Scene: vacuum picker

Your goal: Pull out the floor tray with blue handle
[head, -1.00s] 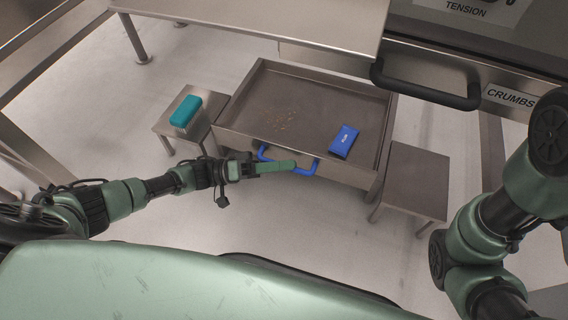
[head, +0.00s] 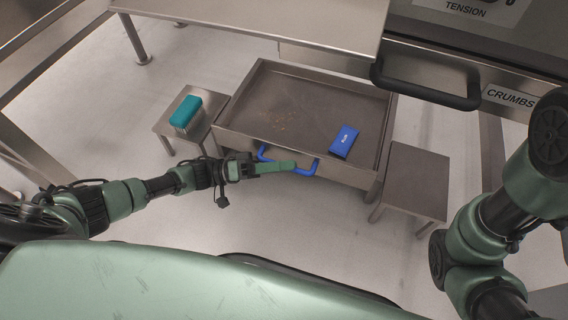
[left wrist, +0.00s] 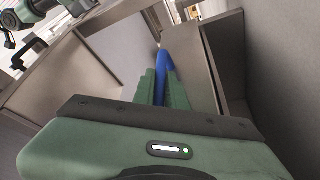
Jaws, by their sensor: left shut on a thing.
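The floor tray (head: 232,133) is a shallow grey metal tray, low down in the middle of the head view. A blue bar handle (head: 309,170) is on its front face. My left gripper (head: 292,166) reaches in from the left and is shut on the blue handle. In the left wrist view the blue handle (left wrist: 165,66) runs between the two green fingers (left wrist: 164,90).
A small metal stand (head: 166,124) with a teal-topped block (head: 186,109) is left of the tray. Another low stand (head: 417,180) is at its right. A steel table (head: 270,20) and a panel with a dark handle (head: 425,90) labelled CRUMBS are above. Floor in front is clear.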

